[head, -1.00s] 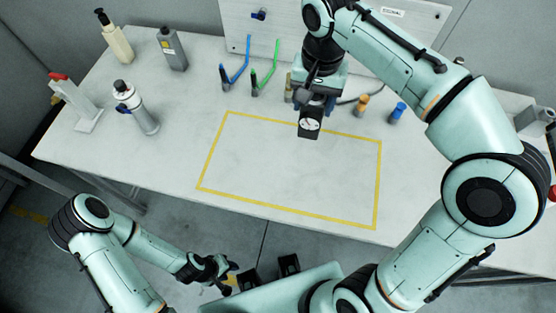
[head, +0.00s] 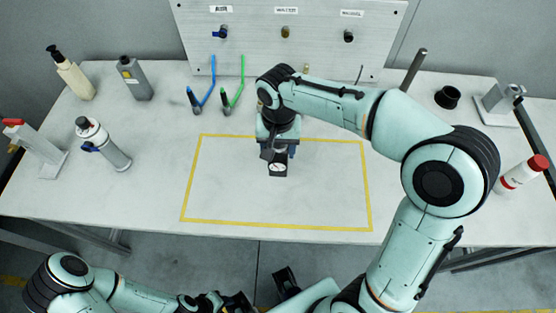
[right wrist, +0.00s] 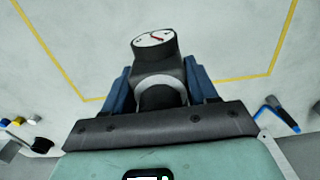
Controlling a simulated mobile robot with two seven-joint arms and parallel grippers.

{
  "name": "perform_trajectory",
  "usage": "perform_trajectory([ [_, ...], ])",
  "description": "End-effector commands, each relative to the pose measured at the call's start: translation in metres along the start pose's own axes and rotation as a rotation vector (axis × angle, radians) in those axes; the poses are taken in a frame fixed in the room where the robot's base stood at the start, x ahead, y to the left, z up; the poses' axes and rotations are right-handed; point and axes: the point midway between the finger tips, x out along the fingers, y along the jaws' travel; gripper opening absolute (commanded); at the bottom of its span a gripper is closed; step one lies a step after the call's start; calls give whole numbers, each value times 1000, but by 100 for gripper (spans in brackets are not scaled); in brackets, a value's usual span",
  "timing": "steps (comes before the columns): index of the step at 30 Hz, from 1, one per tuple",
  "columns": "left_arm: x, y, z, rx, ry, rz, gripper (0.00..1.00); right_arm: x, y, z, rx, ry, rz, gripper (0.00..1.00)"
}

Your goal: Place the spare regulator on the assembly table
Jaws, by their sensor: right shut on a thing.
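The spare regulator (right wrist: 158,68) is a dark body with a round white gauge that has a red needle. In the head view the regulator (head: 278,168) is inside the yellow outline on the assembly table (head: 330,195). My right gripper (right wrist: 162,90) is shut on it, a blue finger on each side. I cannot tell whether the regulator touches the table or hangs just above it. My left gripper (head: 225,302) is low at the bottom edge of the head view, in front of the table, and its jaws are unclear.
Two bottles (head: 75,75) (head: 134,78), a spray can (head: 103,145) and a red-topped stand (head: 35,148) are at the left. A red-capped bottle (head: 520,174) is at the right. The yellow outline is otherwise clear.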

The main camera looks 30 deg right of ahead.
Motion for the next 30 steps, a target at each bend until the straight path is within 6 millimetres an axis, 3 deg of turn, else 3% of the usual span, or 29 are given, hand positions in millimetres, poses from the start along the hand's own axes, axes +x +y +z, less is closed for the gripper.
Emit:
perform_trajectory([
  [13, 7, -3, 1, -1, -3, -1, 43, 51, 0, 0, 0, -1, 0, 11],
  [26, 10, -4, 1, -1, -4, -1, 43, 58, 0, 0, 1, 1, -2, 11],
  [27, 10, -4, 1, -1, -4, -1, 43, 59, 0, 0, 1, 0, -1, 61],
  [29, 10, -4, 1, -1, -4, -1, 43, 58, 0, 0, 1, 1, -1, 80],
  [30, 10, -4, 1, -1, -4, -1, 43, 58, 0, 0, 1, 1, -1, 83],
])
